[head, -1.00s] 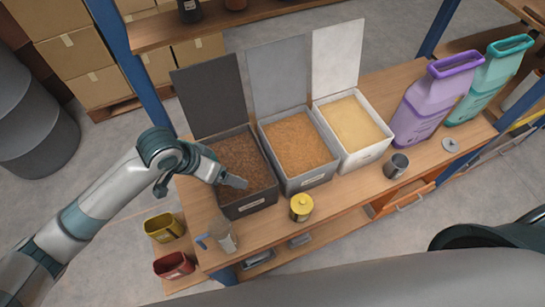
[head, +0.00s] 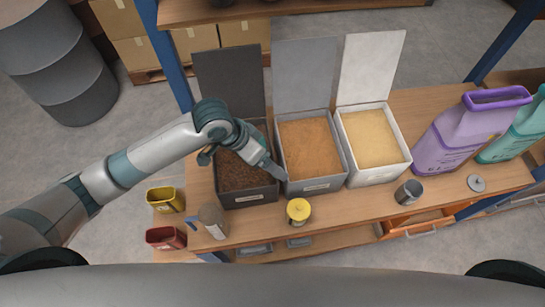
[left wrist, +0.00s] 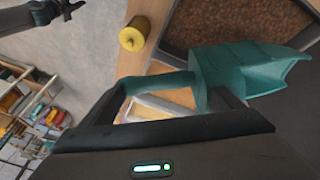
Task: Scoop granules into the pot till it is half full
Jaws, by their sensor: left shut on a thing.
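My left gripper (head: 258,160) is shut on a teal scoop (left wrist: 235,75). It holds it over the right side of the dark bin of brown granules (head: 243,172), near the orange bin. Whether the scoop holds granules is hidden. An open grey metal pot (head: 408,192) stands at the right of the bench.
A bin of orange granules (head: 310,148) and a bin of pale yellow granules (head: 370,137) stand to the right, lids raised. Purple (head: 462,135) and teal jugs are farther right. A grey disc (head: 476,183) lies near the metal pot. Bare bench shows along the front.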

